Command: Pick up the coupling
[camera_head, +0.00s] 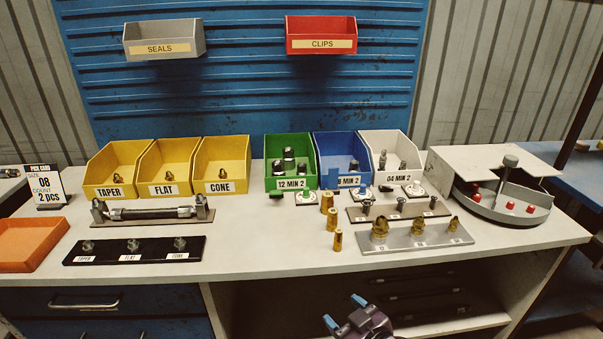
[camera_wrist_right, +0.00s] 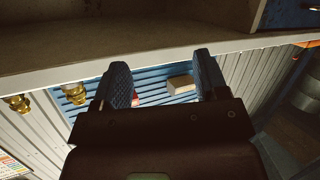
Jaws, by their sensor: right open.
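The coupling is not marked out by name. Candidates in the head view are three brass fittings of graded size standing on a grey rack (camera_head: 375,247), such as the large brass fitting (camera_head: 380,229), and several plain brass sleeves (camera_head: 327,203) standing on the bench left of it. Two brass fittings (camera_wrist_right: 75,92) also show at the left of the right wrist view, which appears upside down. My right gripper (camera_head: 345,311) is open and empty, in front of and below the bench's front edge. Its two blue fingers (camera_wrist_right: 163,77) are spread apart. My left gripper is out of view.
Yellow bins (camera_head: 103,192), a green bin (camera_head: 282,183), a blue bin (camera_head: 345,181) and a white bin (camera_head: 388,180) line the bench's back. A round-tray machine (camera_head: 480,205) stands right. A black fitting rack (camera_head: 105,258) and orange tray (camera_head: 28,258) are left. The front middle is clear.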

